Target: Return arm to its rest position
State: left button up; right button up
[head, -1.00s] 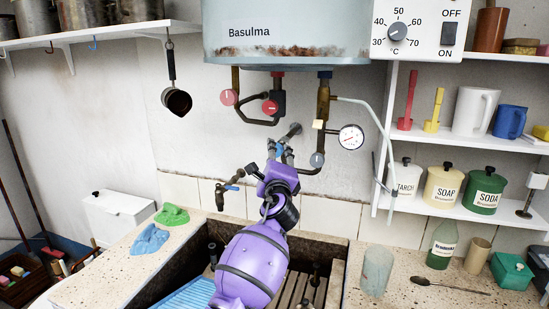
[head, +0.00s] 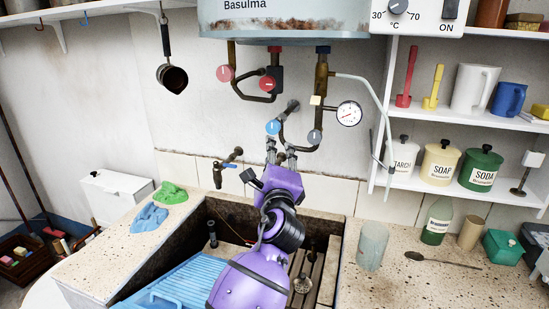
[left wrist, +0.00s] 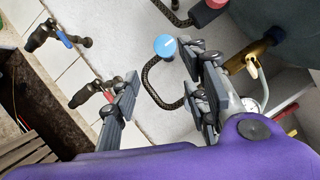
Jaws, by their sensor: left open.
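My left arm is purple and reaches up over the sink in the head view. My left gripper (head: 281,152) is at its upper end, with grey fingers pointing toward the wall pipes. The left wrist view shows its fingers (left wrist: 165,92) spread apart with nothing between them. A blue round knob (head: 272,127) on the pipework shows just above the fingertips in the head view. In the left wrist view, the blue knob (left wrist: 165,46) lies beyond the fingers and appears apart from them. My right gripper is in neither view.
The stone sink (head: 226,215) lies below the arm, with a blue washboard (head: 178,287) in it. A brass tap (head: 222,172) and a pressure gauge (head: 348,115) flank the gripper. A glass (head: 372,246) and a green-labelled bottle (head: 437,222) stand on the right counter.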

pick_arm(q)
jog(key=shift+s, duration=0.2)
jog(key=s+a+f+n+g+h, duration=0.1)
jog(key=s+a+f+n+g, duration=0.15)
jog(key=s+f+n, duration=0.55)
jog(key=s+a+f+n+g+h, duration=0.1)
jog(key=s+a+f+n, duration=0.15)
jog(key=f, duration=0.95)
jog(key=s+a+f+n+g+h, duration=0.15)
jog(key=s+a+f+n, duration=0.35)
jog(key=f, duration=0.5)
jog(key=s+a+f+n+g, duration=0.2)
jog(key=s+f, duration=0.4)
jog(key=s, duration=0.4)
jog(key=s+a+f+n+g+y, duration=0.1)
jog(key=s+a+f+n+g, duration=0.1)
jog(key=s+a+f, duration=0.2)
jog(key=s+a+f+n+g+y, duration=0.1)
jog(key=s+a+f+n, duration=0.1)
jog(key=s+f, duration=0.8)
jog(key=s+a, duration=0.1)
jog(key=s, duration=0.4)
jog(key=shift+s+a+g, duration=0.3)
jog(key=shift+s+g, duration=0.05)
jog(key=shift+g, duration=0.05)
